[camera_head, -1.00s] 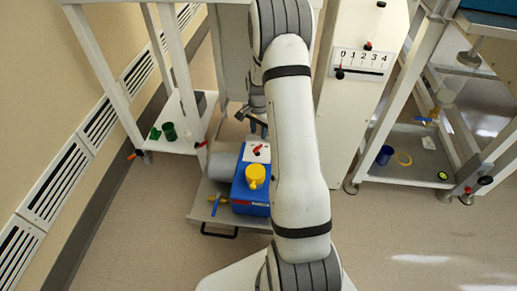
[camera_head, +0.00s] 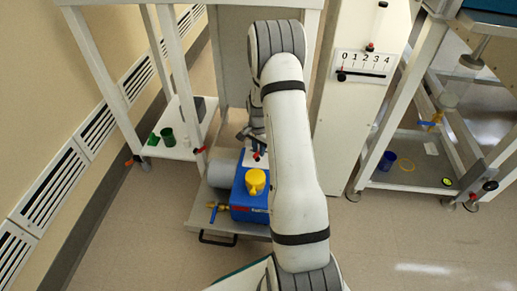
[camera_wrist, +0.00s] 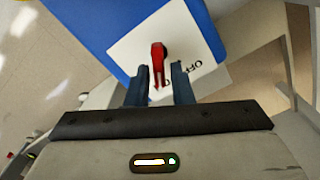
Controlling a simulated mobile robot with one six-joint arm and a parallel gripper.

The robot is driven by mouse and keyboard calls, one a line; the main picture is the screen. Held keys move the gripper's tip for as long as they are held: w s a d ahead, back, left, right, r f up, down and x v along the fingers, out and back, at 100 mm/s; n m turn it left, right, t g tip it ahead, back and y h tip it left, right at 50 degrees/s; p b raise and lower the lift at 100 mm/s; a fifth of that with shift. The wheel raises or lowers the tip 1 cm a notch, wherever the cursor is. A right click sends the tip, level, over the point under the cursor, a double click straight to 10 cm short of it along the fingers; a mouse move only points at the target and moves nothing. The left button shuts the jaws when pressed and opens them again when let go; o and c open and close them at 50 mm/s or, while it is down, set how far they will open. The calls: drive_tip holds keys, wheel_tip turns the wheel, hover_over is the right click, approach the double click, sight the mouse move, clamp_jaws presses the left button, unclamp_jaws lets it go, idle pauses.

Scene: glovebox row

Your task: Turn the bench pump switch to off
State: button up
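The bench pump (camera_head: 240,205) is a blue box with a yellow cap (camera_head: 256,181) on a low grey platform. Its white switch plate (camera_head: 250,158) is partly hidden by my arm and gripper in the head view. In the wrist view, the plate (camera_wrist: 135,50) carries a red switch lever (camera_wrist: 158,52) with a pointed end toward my gripper. The letters OFF show on the plate to the right of the lever. My gripper (camera_wrist: 160,70) is open, with a dark finger on each side of the lever in the picture and gaps between. Contact cannot be told.
A grey cylinder (camera_head: 222,174) lies beside the pump, and a blue-and-yellow valve (camera_head: 218,207) is at the platform's left. A white shelf (camera_head: 185,150) with green cups stands at left. A white cabinet panel (camera_head: 345,110) stands close right of my arm. The front floor is clear.

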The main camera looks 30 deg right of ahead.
clamp_jaws()
drive_tip(key=shift+w+r+n+p, duration=0.1)
drive_tip(key=shift+n+p, duration=0.55)
drive_tip(key=shift+n, duration=0.45)
drive_tip(key=shift+w+a+n+p, duration=0.15)
drive_tip(key=shift+n+p, duration=0.55)
drive_tip(key=shift+n, duration=1.1)
drive_tip(key=shift+o, duration=1.5)
unclamp_jaws()
